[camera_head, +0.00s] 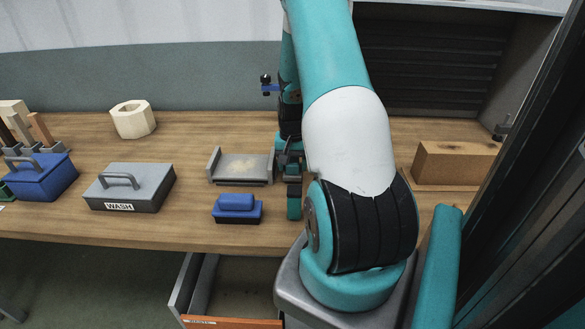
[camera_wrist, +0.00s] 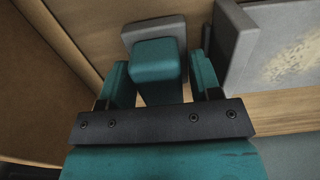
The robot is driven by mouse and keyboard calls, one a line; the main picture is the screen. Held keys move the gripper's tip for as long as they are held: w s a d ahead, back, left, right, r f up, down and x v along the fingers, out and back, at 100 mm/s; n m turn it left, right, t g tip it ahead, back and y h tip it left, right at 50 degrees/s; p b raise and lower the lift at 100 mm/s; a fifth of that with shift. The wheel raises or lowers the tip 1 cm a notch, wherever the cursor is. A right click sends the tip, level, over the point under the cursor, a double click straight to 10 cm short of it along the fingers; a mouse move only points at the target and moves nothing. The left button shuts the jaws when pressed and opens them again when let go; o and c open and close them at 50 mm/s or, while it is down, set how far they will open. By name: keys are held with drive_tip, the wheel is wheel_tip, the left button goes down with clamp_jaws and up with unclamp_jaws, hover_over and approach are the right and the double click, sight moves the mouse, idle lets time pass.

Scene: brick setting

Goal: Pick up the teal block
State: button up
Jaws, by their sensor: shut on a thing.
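The teal block (camera_wrist: 157,60) shows in the wrist view as a rounded teal grip standing on a grey base (camera_wrist: 140,27). My gripper (camera_wrist: 157,66) has one teal finger on each side of the grip and is shut on it. I cannot tell whether the base touches the table or is just above it. In the head view my gripper (camera_head: 292,165) is beside the right end of a grey tray, partly behind my arm. The block cannot be made out clearly there.
The grey tray (camera_head: 213,162) holds pale dust. A blue block (camera_head: 237,208) sits in front of it. A grey WASH box (camera_head: 130,187), blue box (camera_head: 45,178) and cream ring (camera_head: 133,120) are left. A brown block (camera_head: 455,163) is right. An open drawer (camera_head: 235,322) is below.

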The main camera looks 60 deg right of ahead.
sight(293, 159)
wheel_tip(293, 159, up, 19)
drive_tip(key=b, duration=0.1)
drive_tip(key=shift+b, duration=0.3)
drive_tip(key=shift+f, duration=0.1)
